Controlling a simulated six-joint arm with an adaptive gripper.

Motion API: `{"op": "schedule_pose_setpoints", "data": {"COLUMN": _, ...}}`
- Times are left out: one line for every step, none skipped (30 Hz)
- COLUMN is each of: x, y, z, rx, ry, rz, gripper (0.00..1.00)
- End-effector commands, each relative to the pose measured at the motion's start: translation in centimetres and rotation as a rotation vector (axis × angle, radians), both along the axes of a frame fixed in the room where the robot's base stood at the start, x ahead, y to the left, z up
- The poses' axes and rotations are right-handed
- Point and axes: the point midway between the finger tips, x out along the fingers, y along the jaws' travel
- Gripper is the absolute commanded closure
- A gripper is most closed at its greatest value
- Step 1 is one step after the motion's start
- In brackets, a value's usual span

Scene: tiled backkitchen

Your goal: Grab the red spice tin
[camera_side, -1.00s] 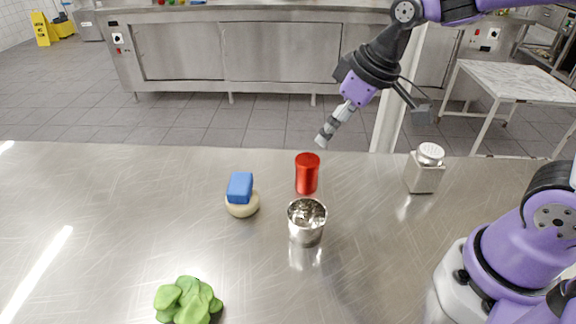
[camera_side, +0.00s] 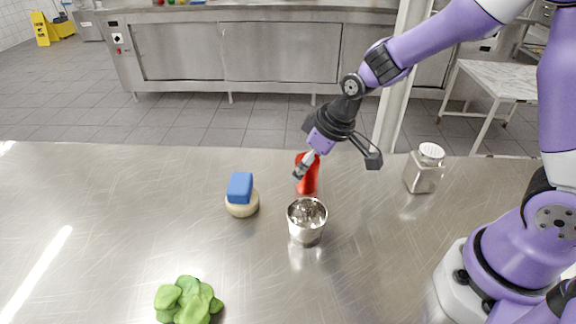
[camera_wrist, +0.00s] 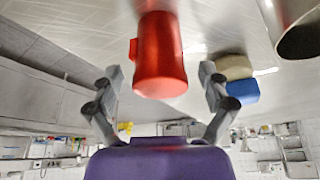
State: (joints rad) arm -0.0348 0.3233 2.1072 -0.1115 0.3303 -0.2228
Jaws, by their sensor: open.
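The red spice tin (camera_side: 309,180) stands upright on the steel counter, partly hidden by my gripper in the side view. In the wrist view the red tin (camera_wrist: 160,58) appears large, between the two fingers and beyond their tips. My gripper (camera_side: 299,175) is tilted down and to the left, just in front of or beside the tin's upper part. In the wrist view my gripper (camera_wrist: 158,70) has its fingers spread wide, one on each side of the tin's outline, with gaps to it. It holds nothing.
A metal cup (camera_side: 306,222) stands close in front of the tin. A blue sponge (camera_side: 240,187) rests on a pale round object (camera_side: 242,208) to the left. A shaker (camera_side: 424,170) stands right. Green lettuce (camera_side: 188,301) lies at the front. The left counter is clear.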

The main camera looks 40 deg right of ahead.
Motion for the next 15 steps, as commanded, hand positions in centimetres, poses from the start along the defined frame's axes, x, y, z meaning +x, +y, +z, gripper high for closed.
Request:
{"op": "schedule_pose_setpoints", "data": {"x": 0.01, "y": 0.00, "z": 0.02, "rx": 0.000, "ry": -0.001, "rz": 0.000, "gripper": 0.10}}
{"op": "schedule_pose_setpoints", "data": {"x": 0.01, "y": 0.00, "z": 0.03, "rx": 0.000, "ry": -0.001, "rz": 0.000, "gripper": 0.10}}
{"op": "schedule_pose_setpoints", "data": {"x": 0.01, "y": 0.00, "z": 0.04, "rx": 0.000, "ry": -0.001, "rz": 0.000, "gripper": 0.10}}
{"op": "schedule_pose_setpoints", "data": {"x": 0.01, "y": 0.00, "z": 0.04, "rx": 0.000, "ry": -0.001, "rz": 0.000, "gripper": 0.10}}
{"op": "schedule_pose_setpoints", "data": {"x": 0.00, "y": 0.00, "z": 0.04, "rx": 0.000, "ry": 0.000, "rz": 0.000, "gripper": 0.25}}
{"op": "schedule_pose_setpoints", "data": {"x": -0.01, "y": 0.00, "z": 0.04, "rx": 0.000, "ry": 0.000, "rz": 0.000, "gripper": 0.45}}
{"op": "schedule_pose_setpoints", "data": {"x": -0.01, "y": 0.00, "z": 0.04, "rx": 0.000, "ry": 0.000, "rz": 0.000, "gripper": 0.60}}
{"op": "schedule_pose_setpoints", "data": {"x": -0.01, "y": 0.01, "z": 0.04, "rx": 0.000, "ry": 0.000, "rz": 0.000, "gripper": 0.75}}
{"op": "schedule_pose_setpoints", "data": {"x": -0.02, "y": 0.00, "z": 0.04, "rx": 0.000, "ry": 0.000, "rz": 0.000, "gripper": 0.86}}
{"op": "schedule_pose_setpoints", "data": {"x": -0.03, "y": 0.00, "z": 0.03, "rx": 0.000, "ry": 0.000, "rz": 0.000, "gripper": 0.86}}
{"op": "schedule_pose_setpoints", "data": {"x": -0.04, "y": 0.00, "z": 0.03, "rx": 0.000, "ry": 0.001, "rz": 0.000, "gripper": 0.87}}
{"op": "schedule_pose_setpoints", "data": {"x": -0.04, "y": 0.00, "z": 0.03, "rx": 0.000, "ry": 0.001, "rz": 0.000, "gripper": 0.87}}
{"op": "schedule_pose_setpoints", "data": {"x": -0.05, "y": -0.01, "z": 0.02, "rx": 0.000, "ry": 0.001, "rz": 0.000, "gripper": 0.87}}
{"op": "schedule_pose_setpoints", "data": {"x": -0.04, "y": 0.00, "z": 0.03, "rx": 0.000, "ry": 0.001, "rz": 0.000, "gripper": 0.87}}
{"op": "schedule_pose_setpoints", "data": {"x": -0.06, "y": 0.00, "z": 0.01, "rx": 0.000, "ry": 0.002, "rz": 0.000, "gripper": 0.87}}
